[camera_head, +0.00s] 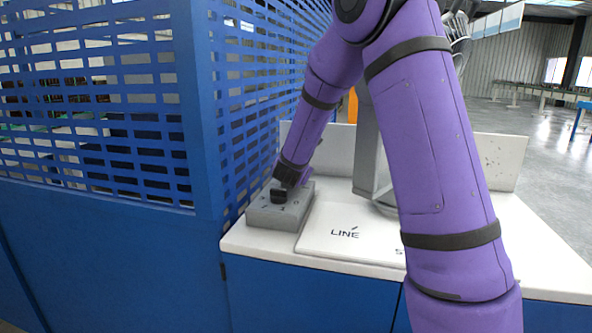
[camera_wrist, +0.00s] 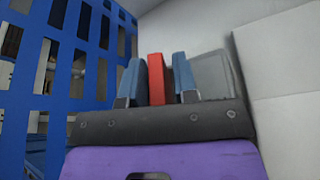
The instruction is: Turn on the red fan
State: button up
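A grey box (camera_head: 270,214) with dark markings on its top sits at the left end of the white worktop. My gripper (camera_head: 279,195) points down at the top of this box. In the wrist view, a narrow upright red piece (camera_wrist: 156,78) stands between the two blue-grey fingers of my gripper (camera_wrist: 157,75). The fingers are close on both sides of it, but I cannot tell whether they press on it. The box shows grey (camera_wrist: 212,75) to the right of the fingers. No fan can be made out in either view.
A blue slatted partition (camera_head: 255,90) rises close to the left of the box. The white worktop (camera_head: 262,247) carries a flat white panel (camera_head: 330,215) marked "LINE" right of the box. A low white wall (camera_head: 498,160) stands behind. My purple arm hides much of the right side.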

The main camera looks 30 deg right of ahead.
jog(key=shift+o, duration=0.7)
jog(key=v, duration=1)
jog(key=shift+s+a+r, duration=0.15)
jog(key=shift+s+a, duration=0.05)
jog(key=shift+s, duration=0.1)
